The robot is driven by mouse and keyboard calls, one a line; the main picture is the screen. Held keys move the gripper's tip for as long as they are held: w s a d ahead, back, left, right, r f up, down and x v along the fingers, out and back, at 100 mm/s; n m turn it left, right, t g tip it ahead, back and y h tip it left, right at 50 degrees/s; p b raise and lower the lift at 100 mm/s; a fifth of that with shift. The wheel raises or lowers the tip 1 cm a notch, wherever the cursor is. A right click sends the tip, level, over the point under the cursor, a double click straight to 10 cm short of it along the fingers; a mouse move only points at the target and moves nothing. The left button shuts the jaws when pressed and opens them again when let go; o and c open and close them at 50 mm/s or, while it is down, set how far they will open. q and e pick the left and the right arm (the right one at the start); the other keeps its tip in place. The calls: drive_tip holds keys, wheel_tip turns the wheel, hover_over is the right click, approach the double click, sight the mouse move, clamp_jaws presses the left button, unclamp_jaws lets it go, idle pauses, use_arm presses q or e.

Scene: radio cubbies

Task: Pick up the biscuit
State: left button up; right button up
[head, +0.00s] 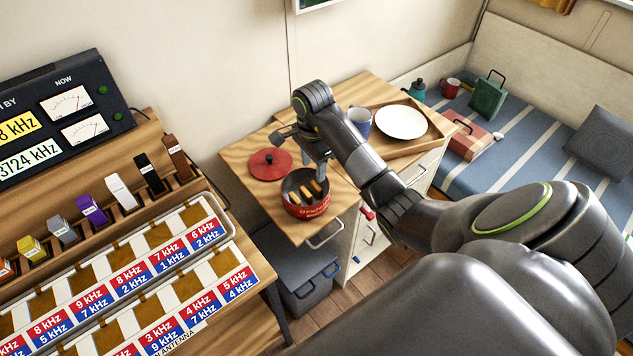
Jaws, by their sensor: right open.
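Biscuits (306,192), a few golden-brown sticks, lie inside an open round red tin (308,211) with a dark inside. The tin stands near the front edge of the wooden cabinet top. My right gripper (303,157) is open and empty above the far side of the tin, with one finger hanging near the tin's back rim. I cannot tell whether that finger touches the rim. The gripper and its wrist hide part of the cabinet top behind the tin. My left gripper is out of view.
A red lid (269,163) lies left of the tin. A blue mug (360,121) and a white plate (401,122) on a wooden tray (433,134) are to the right. A radio rack (98,220) fills the left. A striped bed (540,140) lies at the right.

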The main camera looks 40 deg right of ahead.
sight(315, 186)
drive_tip(key=shift+s+d+f+b, duration=0.1)
drive_tip(key=shift+f+b, duration=3.9)
drive_tip(key=shift+f, duration=0.45)
drive_tip(key=c, duration=0.6)
drive_tip(key=shift+r, duration=0.15)
wheel_tip(315, 186, up, 10)
drive_tip(key=p, duration=1)
